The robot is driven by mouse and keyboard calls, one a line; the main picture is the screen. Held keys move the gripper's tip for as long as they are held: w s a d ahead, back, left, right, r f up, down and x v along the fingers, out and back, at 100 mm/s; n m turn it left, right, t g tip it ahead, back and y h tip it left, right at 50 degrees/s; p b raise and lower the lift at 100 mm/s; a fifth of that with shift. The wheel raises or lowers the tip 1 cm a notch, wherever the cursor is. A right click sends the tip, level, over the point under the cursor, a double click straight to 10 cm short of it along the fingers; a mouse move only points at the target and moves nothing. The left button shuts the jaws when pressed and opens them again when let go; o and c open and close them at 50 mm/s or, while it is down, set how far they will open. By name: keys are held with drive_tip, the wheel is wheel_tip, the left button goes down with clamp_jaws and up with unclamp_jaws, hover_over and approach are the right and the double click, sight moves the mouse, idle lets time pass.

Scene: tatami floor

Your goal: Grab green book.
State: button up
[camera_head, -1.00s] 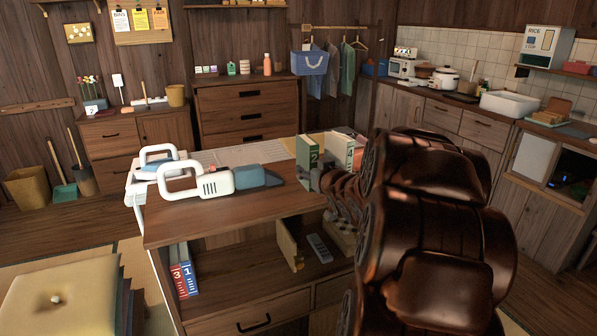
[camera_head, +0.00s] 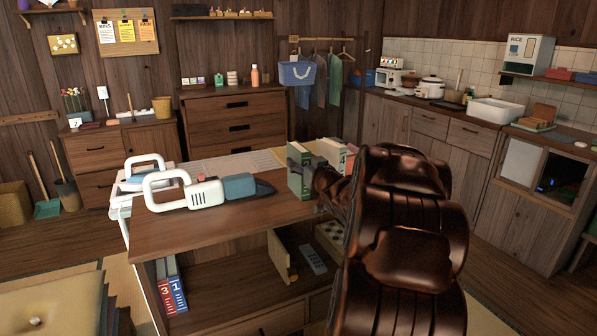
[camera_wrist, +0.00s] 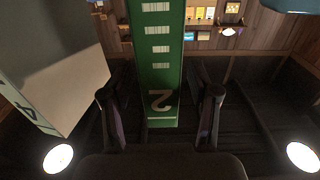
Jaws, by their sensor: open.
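The green book (camera_head: 297,184) stands upright on the wooden desk, its upper front partly hidden by my gripper in the head view. In the wrist view the green book's spine (camera_wrist: 160,75), marked with a white 2, lies between my two fingers. My gripper (camera_head: 304,160) is open, with one finger on each side of the spine. The wrist view shows a gap between each finger and the book, with my gripper (camera_wrist: 160,98) not closed on it.
Another book (camera_head: 333,151) stands close to the right of the green one; its pale side (camera_wrist: 55,60) fills the left of the wrist view. A white-handled tool (camera_head: 205,190) lies left on the desk. Red and blue books (camera_head: 171,286) stand on the shelf below.

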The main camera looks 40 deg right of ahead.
drive_tip(key=shift+x, duration=1.45)
drive_tip(key=shift+r, duration=0.1)
drive_tip(key=shift+c, duration=0.3)
clamp_jaws()
